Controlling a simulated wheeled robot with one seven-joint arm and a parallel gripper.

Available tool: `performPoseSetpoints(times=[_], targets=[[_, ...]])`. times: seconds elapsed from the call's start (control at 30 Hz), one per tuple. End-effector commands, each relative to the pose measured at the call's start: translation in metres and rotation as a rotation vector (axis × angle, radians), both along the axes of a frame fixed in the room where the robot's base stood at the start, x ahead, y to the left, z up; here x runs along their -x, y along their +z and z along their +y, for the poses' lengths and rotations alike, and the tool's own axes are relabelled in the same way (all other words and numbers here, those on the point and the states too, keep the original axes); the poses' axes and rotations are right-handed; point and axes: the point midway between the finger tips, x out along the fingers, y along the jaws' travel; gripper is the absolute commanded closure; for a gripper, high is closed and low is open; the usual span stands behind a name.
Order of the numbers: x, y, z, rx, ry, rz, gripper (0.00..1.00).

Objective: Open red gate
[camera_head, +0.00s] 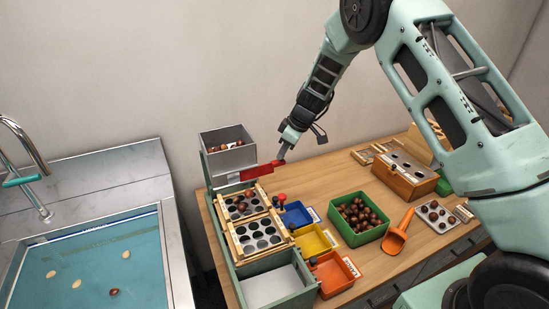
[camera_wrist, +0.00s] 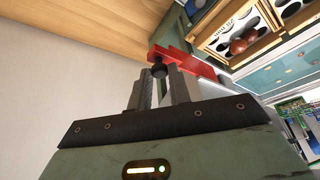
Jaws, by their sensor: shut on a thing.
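The red gate (camera_head: 258,171) is a flat red bar at the lower front of the grey metal hopper (camera_head: 226,158), sticking out to the right. Several chestnuts lie in the hopper. My gripper (camera_head: 281,154) is at the gate's right end, with its fingers pointing down. In the wrist view the red gate (camera_wrist: 194,65) passes just beyond my fingertips (camera_wrist: 160,78), and a dark round knob sits between them. My gripper is shut on the gate's end. The exact contact is partly hidden by the fingers.
Wooden racks with round holes (camera_head: 256,237) slope below the hopper. Blue (camera_head: 297,215), yellow (camera_head: 313,240) and orange (camera_head: 335,272) bins stand beside them. A green bin (camera_head: 358,237) of chestnuts, an orange scoop (camera_head: 398,234) and a wooden box (camera_head: 404,180) are farther right. A sink (camera_head: 87,262) is at left.

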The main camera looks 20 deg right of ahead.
Motion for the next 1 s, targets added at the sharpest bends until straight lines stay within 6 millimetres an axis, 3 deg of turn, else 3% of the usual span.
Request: performPoseSetpoints(times=[0.33, 0.37, 0.43, 0.77, 1.0], targets=[[0.000, 0.001, -0.005, 0.002, 0.001, 0.000, 1.00], [0.000, 0.001, -0.005, 0.002, 0.001, 0.000, 0.75], [0.000, 0.001, -0.005, 0.002, 0.001, -0.001, 0.59], [0.000, 0.003, -0.006, 0.001, 0.001, -0.001, 0.59], [0.008, 0.032, -0.016, 0.001, -0.001, -0.006, 0.59]])
